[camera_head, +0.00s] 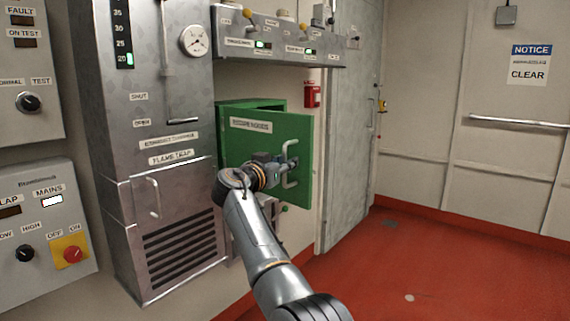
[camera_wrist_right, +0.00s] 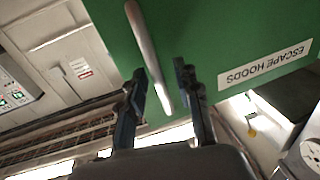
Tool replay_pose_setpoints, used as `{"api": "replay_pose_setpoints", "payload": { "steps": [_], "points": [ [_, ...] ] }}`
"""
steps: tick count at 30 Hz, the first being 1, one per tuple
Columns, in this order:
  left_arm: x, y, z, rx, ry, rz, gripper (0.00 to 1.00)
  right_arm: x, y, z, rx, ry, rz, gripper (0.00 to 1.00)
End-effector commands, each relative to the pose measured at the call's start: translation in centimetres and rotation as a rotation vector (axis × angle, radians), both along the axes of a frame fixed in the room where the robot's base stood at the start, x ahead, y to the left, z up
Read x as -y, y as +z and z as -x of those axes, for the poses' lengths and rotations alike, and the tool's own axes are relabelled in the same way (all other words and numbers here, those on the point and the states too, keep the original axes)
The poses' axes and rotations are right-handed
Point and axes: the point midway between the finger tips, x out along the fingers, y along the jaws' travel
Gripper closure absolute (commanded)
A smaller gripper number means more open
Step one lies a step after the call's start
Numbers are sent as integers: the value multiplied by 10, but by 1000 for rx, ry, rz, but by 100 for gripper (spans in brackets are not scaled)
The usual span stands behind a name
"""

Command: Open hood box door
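The green hood box (camera_head: 250,103) is on the wall beside the steel cabinet. Its green door (camera_head: 237,150), labelled "ESCAPE HOODS", stands partly open, swung out from the box with its right edge away from the wall. The door has a pale bar handle (camera_head: 291,178) near that edge. My right gripper (camera_head: 286,161) is at the handle. In the right wrist view the handle (camera_wrist_right: 145,45) runs between the two fingers of my right gripper (camera_wrist_right: 163,78), which are apart with gaps beside the bar. The box's inside is hidden. My left gripper is not in view.
A steel flame trap cabinet (camera_head: 160,190) with a louvred vent stands left of the box. An indicator panel (camera_head: 275,45) is above it. A grey door (camera_head: 350,130) and a small red wall box (camera_head: 312,95) are to the right. Red floor (camera_head: 450,270) is open at right.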

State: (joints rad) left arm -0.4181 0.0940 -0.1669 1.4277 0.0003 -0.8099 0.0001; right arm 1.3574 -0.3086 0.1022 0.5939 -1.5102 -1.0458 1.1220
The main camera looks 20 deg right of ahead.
Motion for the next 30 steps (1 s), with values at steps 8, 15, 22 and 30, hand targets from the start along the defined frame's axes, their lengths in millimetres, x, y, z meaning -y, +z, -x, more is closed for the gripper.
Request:
{"api": "replay_pose_setpoints", "payload": {
  "steps": [8, 15, 22, 30],
  "points": [
    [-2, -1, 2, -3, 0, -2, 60, 1, 43, 0, 4, -1, 1, 68],
    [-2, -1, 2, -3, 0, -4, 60, 2, 84, 0, -1, -2, 2, 68],
    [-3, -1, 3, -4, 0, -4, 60, 2, 97, 1, -2, -3, 1, 68],
    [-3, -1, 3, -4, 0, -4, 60, 2, 98, 1, -1, -4, 0, 68]
  ]
}}
